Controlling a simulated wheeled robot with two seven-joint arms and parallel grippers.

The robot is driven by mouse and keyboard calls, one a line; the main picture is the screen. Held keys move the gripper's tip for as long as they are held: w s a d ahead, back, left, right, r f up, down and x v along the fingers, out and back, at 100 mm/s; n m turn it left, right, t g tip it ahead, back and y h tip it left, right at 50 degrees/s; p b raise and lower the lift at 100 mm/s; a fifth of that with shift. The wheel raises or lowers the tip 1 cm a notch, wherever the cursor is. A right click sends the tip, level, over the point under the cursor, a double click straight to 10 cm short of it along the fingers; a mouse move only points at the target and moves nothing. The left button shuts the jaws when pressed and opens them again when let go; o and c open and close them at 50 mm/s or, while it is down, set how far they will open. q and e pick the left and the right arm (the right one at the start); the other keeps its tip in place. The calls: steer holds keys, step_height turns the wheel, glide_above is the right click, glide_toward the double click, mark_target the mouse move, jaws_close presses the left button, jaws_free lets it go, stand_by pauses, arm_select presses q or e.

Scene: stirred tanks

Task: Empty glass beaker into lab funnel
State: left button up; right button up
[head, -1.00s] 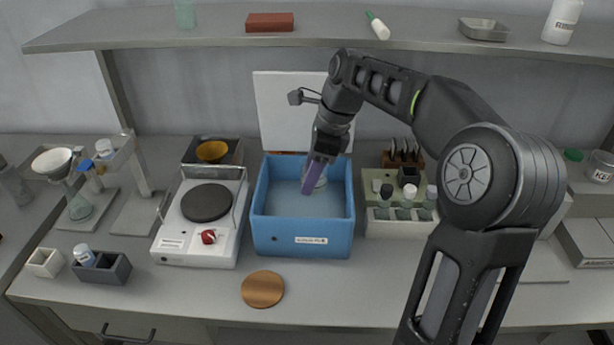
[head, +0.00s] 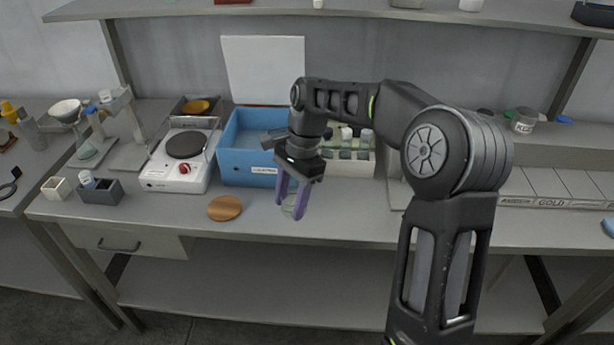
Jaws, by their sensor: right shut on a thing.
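My right gripper (head: 292,201) points down in front of the blue tub, over the front part of the bench. Its purple fingers are shut on a clear glass beaker (head: 290,210). The beaker looks roughly upright; its contents cannot be made out. The white lab funnel (head: 66,108) is at the far left of the bench, above a glass flask (head: 86,148) on a stand. The gripper and beaker are far to the right of the funnel. My left gripper is not in view.
The blue tub (head: 250,172), the white hotplate (head: 172,178) and a grey balance-like stand (head: 128,152) stand between beaker and funnel. A wooden disc (head: 225,208) and a dark grey holder (head: 100,193) lie near the front. A shelf (head: 330,10) runs above.

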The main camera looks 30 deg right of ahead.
steer(key=s+a+f+n+g+h+b, duration=0.1)
steer(key=s+a+f+n+b, duration=0.1)
steer(key=a+f+n, duration=0.2)
steer(key=s+a+f+n+g+h+b, duration=0.1)
steer(key=a+f+n+b, duration=0.1)
steer(key=a+f+n, duration=0.3)
step_height(320, 180, down, 7)
steer(key=n, duration=0.4)
steer(key=shift+s+a+g, duration=0.3)
steer(key=shift+s, duration=0.1)
steer(key=shift+r, duration=0.1)
